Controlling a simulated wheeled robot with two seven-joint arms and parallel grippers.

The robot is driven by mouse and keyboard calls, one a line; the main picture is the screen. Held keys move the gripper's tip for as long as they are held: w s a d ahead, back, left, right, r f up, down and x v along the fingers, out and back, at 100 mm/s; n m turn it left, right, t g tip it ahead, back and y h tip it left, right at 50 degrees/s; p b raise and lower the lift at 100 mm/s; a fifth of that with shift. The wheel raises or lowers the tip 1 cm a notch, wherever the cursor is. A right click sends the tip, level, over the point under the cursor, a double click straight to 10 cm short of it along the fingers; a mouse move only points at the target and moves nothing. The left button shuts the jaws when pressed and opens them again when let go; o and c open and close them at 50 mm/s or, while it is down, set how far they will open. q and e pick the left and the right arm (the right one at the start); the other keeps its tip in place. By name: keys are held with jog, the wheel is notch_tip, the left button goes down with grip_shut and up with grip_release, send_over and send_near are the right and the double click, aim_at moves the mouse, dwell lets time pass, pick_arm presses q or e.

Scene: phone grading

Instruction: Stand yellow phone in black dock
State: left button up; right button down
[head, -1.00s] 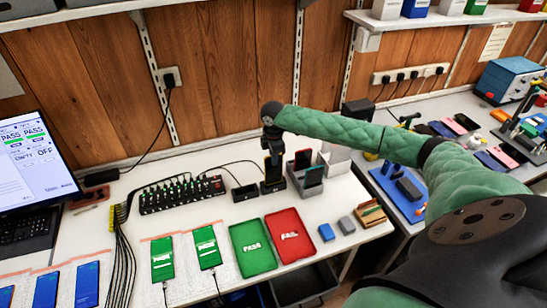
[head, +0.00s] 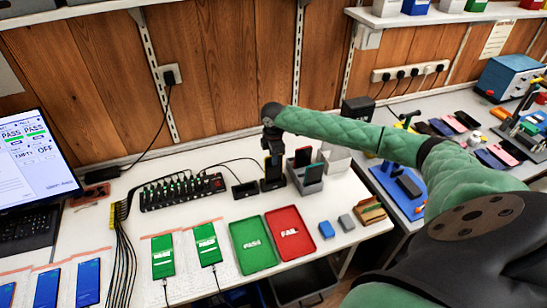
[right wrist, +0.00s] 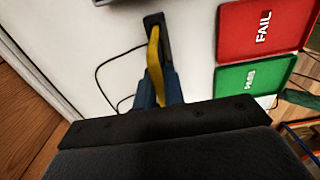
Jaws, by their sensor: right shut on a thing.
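My right gripper (head: 273,152) is shut on the yellow phone (right wrist: 153,62), which shows as a narrow yellow edge between the fingers in the right wrist view. In the head view the phone's dark face (head: 273,171) stands upright below the gripper. Its lower end is at the black dock (head: 272,185), which also shows in the right wrist view (right wrist: 154,20). I cannot tell whether the phone's lower end is fully seated. My left gripper is not in view.
A second low black dock (head: 245,190) stands just left. A grey holder (head: 310,187) with upright phones stands close on the right. The green PASS tray (head: 253,246) and red FAIL tray (head: 290,234) lie in front. A multi-port hub (head: 182,193) and cables lie left.

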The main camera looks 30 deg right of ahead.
jog(key=shift+f, duration=0.4)
jog(key=shift+f, duration=0.25)
jog(key=c, duration=1.4)
grip_release()
